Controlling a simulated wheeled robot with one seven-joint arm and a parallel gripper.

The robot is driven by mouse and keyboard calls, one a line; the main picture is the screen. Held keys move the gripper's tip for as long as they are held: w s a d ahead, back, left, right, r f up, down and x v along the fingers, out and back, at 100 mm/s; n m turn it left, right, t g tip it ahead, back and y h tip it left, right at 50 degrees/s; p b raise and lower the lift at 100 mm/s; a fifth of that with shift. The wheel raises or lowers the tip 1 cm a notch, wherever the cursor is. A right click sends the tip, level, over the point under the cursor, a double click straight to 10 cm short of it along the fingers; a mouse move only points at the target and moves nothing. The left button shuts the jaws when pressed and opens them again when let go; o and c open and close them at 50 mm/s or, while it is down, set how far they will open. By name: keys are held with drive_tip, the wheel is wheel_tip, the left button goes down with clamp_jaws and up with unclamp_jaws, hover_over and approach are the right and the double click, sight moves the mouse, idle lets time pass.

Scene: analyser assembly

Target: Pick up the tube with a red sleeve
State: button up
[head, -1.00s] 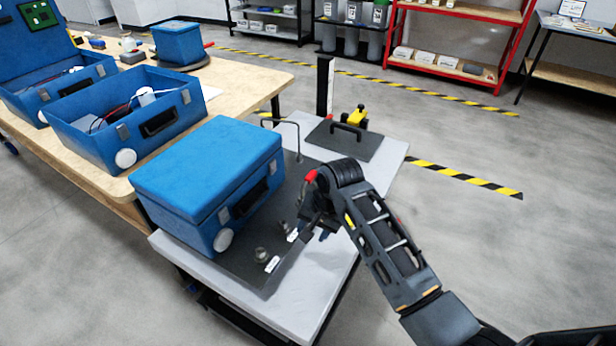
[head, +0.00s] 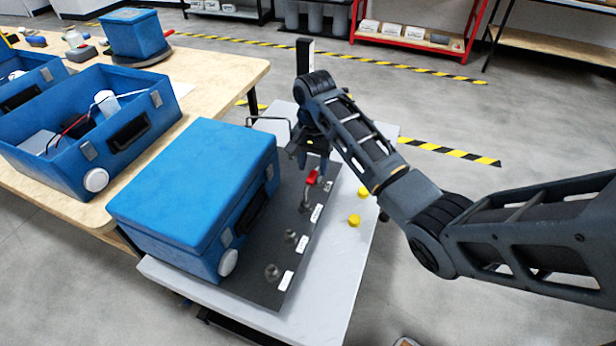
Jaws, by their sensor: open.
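The tube with a red sleeve (head: 312,177) stands on the dark base plate (head: 256,290), to the right of the closed blue box. Its sleeve is at the top, with a metallic part below it. My gripper (head: 309,160) is open, just above and behind the red sleeve in the head view. Its fingers point downward with nothing visible between them. I cannot tell whether a finger touches the tube.
The blue box (head: 195,185) stands close left of the tube. Metal fittings (head: 290,236) with white labels sit on the plate's near side. Yellow caps (head: 354,220) lie on the grey table (head: 335,290). A bent metal tube (head: 268,119) is behind the box. Open blue cases (head: 60,160) occupy the wooden bench.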

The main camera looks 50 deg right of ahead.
sight(312, 176)
drive_tip(key=shift+s+a+f, duration=0.1)
drive_tip(key=shift+a+f, duration=0.1)
drive_tip(key=shift+f, duration=1.3)
drive_tip(key=shift+a+f, duration=0.2)
drive_tip(key=shift+f, duration=1.3)
clamp_jaws()
